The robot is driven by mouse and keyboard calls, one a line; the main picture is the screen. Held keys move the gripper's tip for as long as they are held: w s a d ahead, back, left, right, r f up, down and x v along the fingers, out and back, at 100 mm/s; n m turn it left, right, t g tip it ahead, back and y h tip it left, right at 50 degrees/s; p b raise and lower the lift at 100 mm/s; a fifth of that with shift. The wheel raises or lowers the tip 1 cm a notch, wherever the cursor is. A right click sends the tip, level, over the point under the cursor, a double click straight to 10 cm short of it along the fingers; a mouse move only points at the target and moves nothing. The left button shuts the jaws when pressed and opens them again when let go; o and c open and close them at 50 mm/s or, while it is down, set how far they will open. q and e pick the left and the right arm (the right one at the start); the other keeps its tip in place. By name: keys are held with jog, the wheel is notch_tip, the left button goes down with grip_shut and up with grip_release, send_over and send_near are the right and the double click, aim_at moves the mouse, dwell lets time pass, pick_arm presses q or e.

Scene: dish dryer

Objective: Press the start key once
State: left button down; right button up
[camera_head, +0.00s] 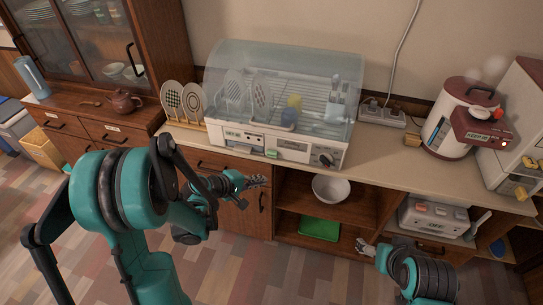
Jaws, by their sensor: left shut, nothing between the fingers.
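The dish dryer (293,160) stands on the counter with its clear dome closed and dishes inside. Its front panel holds a small label (233,134), some light and green keys (271,154) and a dark knob (325,160). Which key is the start key is too small to tell. My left gripper (264,181) is shut and empty, in front of and below the panel, apart from it in the picture. My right gripper (361,244) is low at the right, in front of the lower shelves, far from the panel; its fingers are too small to judge.
Patterned round plates (172,99) stand in a rack left of the dryer. A white bowl (331,187) and green tray (319,229) sit on the shelves below.

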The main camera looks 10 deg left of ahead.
pick_arm(q)
send_near(273, 157)
jog(key=w+d+f, duration=0.1)
jog(key=d+f, duration=0.3)
jog(key=shift+w+a+f+p, duration=0.1)
jog(key=shift+w+p, duration=0.25)
jog(key=shift+w, duration=0.6)
dwell(0.6)
jog(key=shift+w, duration=0.4)
jog(key=shift+w, duration=0.85)
dwell(0.8)
jog(key=shift+s, duration=0.1)
jog(key=shift+s+b, duration=0.35)
jog(key=shift+s, duration=0.85)
